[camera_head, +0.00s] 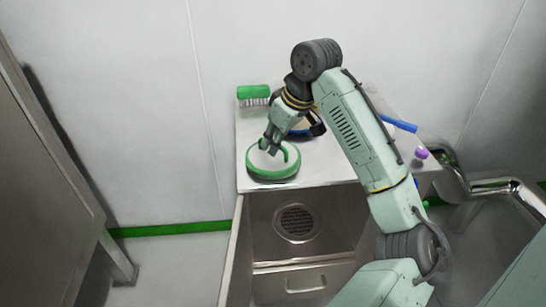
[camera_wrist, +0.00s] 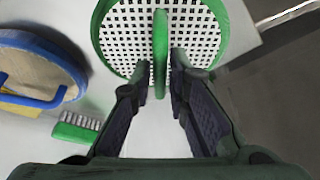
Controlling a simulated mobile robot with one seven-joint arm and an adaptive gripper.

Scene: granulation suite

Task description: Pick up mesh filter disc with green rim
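The mesh filter disc with green rim (camera_head: 273,177) lies on the white counter top near its front left corner. In the wrist view its white perforated mesh (camera_wrist: 125,38) and upright green handle (camera_wrist: 160,45) show at the top. My gripper (camera_head: 270,148) is over the disc, pointing down. In the wrist view my gripper's fingers (camera_wrist: 160,75) are apart, one on each side of the handle, with narrow gaps visible. Contact with the handle cannot be seen. The far part of the disc is cut off in the wrist view.
A green brush (camera_head: 253,92) lies at the counter's back left; it also shows in the wrist view (camera_wrist: 76,131). A blue-rimmed disc (camera_wrist: 72,62) is beside the green one. A blue item (camera_head: 400,124) and a purple item (camera_head: 421,154) are at right. Metal pipes (camera_head: 490,187) stand beyond.

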